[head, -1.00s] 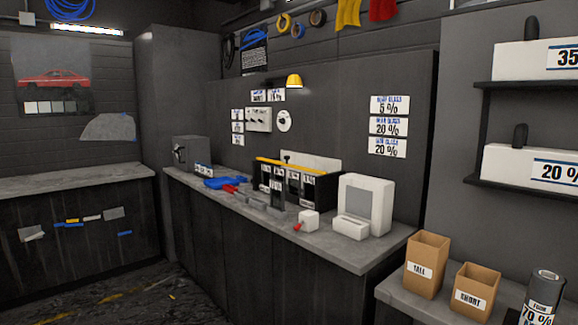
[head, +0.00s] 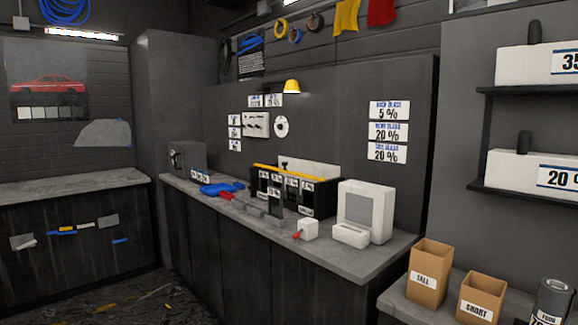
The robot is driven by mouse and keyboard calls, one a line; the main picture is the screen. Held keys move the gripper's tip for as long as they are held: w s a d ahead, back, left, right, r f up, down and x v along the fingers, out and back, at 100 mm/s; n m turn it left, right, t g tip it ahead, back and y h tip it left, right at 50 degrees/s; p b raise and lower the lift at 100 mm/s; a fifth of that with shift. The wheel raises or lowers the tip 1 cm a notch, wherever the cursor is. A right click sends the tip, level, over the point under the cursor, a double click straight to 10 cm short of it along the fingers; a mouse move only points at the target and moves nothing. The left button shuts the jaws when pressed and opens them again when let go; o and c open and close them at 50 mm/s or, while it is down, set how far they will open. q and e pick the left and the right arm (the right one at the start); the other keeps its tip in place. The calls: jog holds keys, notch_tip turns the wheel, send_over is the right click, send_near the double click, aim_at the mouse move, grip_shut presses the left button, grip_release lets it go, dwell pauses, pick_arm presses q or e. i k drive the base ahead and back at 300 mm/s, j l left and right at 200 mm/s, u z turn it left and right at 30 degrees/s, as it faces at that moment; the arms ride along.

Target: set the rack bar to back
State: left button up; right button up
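A black rack (head: 318,196) with several white-labelled slots stands on the middle counter. A white panel (head: 312,170) rises behind the rack. Neither of my grippers is in view.
The counter (head: 345,257) also holds a white monitor-like device (head: 366,212), a small white box with a red lever (head: 307,229), blue and red tools (head: 218,190) and a grey box (head: 187,157). Cardboard boxes (head: 429,272) stand at right.

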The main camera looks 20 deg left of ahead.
aim_at(284, 164)
jog(key=i+j+z, duration=0.1)
jog(key=i+j, duration=0.2)
jog(key=i+j+z, duration=0.15)
jog(key=j, duration=0.35)
jog(key=i+j+z, duration=0.1)
jog(key=i+j, duration=0.25)
jog(key=i+j+z, duration=0.15)
jog(key=j, duration=0.35)
jog(key=i+j+z, duration=0.1)
jog(key=i+j, duration=0.15)
jog(key=j, duration=0.25)
jog(key=i+j+z, duration=0.15)
jog(key=j, duration=0.35)
jog(key=i+j+z, duration=0.1)
jog(key=j, duration=0.4)
jog(key=i+j+z, duration=0.15)
jog(key=j, duration=0.4)
jog(key=i, duration=0.1)
